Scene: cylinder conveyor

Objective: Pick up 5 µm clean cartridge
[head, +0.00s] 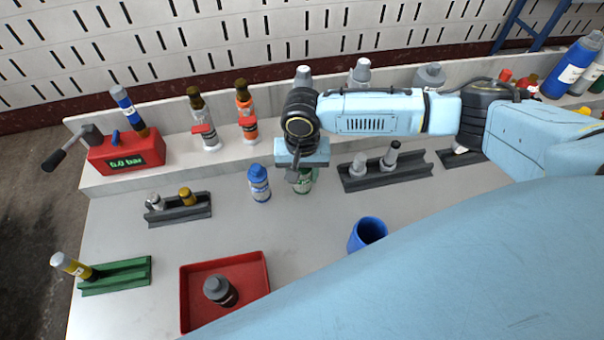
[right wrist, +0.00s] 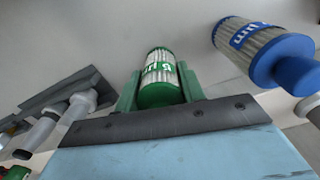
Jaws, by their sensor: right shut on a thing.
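A white, pleated cartridge with green end caps (head: 306,184) stands near the middle of the table in the head view, largely covered by my right gripper (head: 302,168). In the right wrist view the green-capped cartridge (right wrist: 159,68) sits between the two jaws, and its green label appears upside down, reading something like 5 µm. My right gripper is shut on it. Whether its base touches the table cannot be told. A blue-capped cartridge (head: 259,184) stands just to the left, apart from the gripper; it also shows in the right wrist view (right wrist: 262,50). My left gripper is not in view.
A dark rack (head: 385,176) with grey fittings is to the right, and another dark rack (head: 180,213) to the left. A blue cup (head: 367,233), a red tray (head: 260,268) and a green rail holder (head: 117,282) lie nearer. A raised ledge (head: 165,160) runs behind.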

